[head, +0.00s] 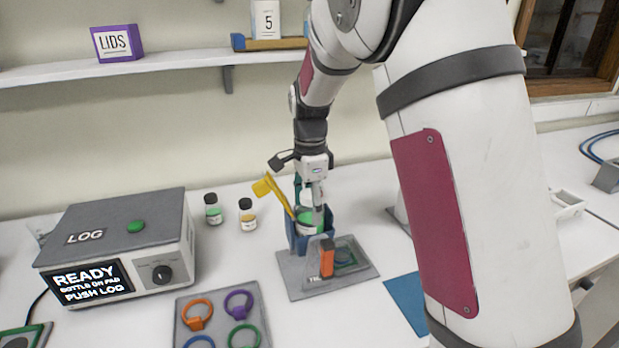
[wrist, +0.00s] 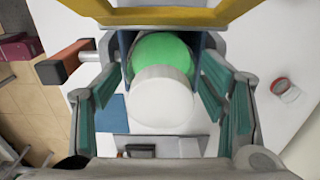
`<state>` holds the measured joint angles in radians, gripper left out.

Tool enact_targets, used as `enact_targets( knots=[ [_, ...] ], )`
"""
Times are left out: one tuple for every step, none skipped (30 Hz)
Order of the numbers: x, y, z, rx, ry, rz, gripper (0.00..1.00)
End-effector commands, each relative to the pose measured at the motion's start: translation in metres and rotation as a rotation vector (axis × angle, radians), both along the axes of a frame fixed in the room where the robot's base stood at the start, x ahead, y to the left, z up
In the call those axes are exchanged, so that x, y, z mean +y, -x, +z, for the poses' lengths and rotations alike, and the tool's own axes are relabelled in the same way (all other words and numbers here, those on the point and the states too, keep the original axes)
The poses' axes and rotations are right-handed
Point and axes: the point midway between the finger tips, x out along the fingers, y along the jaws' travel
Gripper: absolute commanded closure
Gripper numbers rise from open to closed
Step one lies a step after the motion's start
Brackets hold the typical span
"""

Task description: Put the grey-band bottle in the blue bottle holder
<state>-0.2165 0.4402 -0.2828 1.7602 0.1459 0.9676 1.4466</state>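A bottle with green contents (head: 304,215) stands inside the blue bottle holder (head: 297,240) on a grey base plate. My gripper (head: 311,190) is right above it, pointing down. In the wrist view, the bottle's white top (wrist: 163,97) and green part (wrist: 160,52) lie between the two teal-padded fingers of my gripper (wrist: 168,100). Gaps show on both sides, so the fingers look open and apart from it. I cannot make out a grey band on this bottle. The holder's yellow flap (head: 263,188) is raised, and an orange handle (head: 327,258) is at its front.
Two small black-capped bottles, one green (head: 213,211) and one yellow (head: 248,217), stand left of the holder. The LOG machine (head: 120,245) is further left. A tray of coloured rings (head: 250,292) lies in front. A shelf (head: 180,63) runs along the wall above.

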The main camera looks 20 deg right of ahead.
Motion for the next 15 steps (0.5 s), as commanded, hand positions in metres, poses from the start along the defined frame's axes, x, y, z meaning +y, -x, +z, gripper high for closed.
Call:
enact_targets(
  knots=[
    [0.001, -0.003, 0.011, -0.006, -0.001, 0.001, 0.35],
    [0.001, -0.003, 0.018, -0.008, -0.001, 0.001, 0.35],
    [0.0, -0.003, 0.027, -0.008, 0.0, 0.002, 0.35],
    [0.0, -0.003, 0.034, -0.008, 0.0, 0.002, 0.35],
    [0.0, -0.003, 0.04, -0.009, 0.0, 0.002, 0.35],
    [0.0, -0.003, 0.049, -0.008, 0.0, 0.002, 0.35],
    [0.0, -0.003, 0.055, -0.009, 0.0, 0.002, 0.35],
    [0.0, -0.003, 0.06, -0.008, 0.0, 0.001, 0.35],
    [0.0, -0.003, 0.067, -0.008, 0.0, 0.001, 0.35],
    [0.0, -0.003, 0.072, -0.008, 0.0, 0.0, 0.35],
    [0.0, -0.003, 0.076, -0.008, 0.0, 0.0, 0.35],
    [0.0, -0.003, 0.081, -0.008, 0.0, 0.0, 0.35],
    [0.0, -0.003, 0.085, -0.008, 0.0, 0.0, 0.35],
    [0.0, -0.003, 0.088, -0.008, 0.001, 0.0, 0.35],
    [0.0, -0.002, 0.091, -0.007, 0.001, 0.0, 0.35]
  ],
)
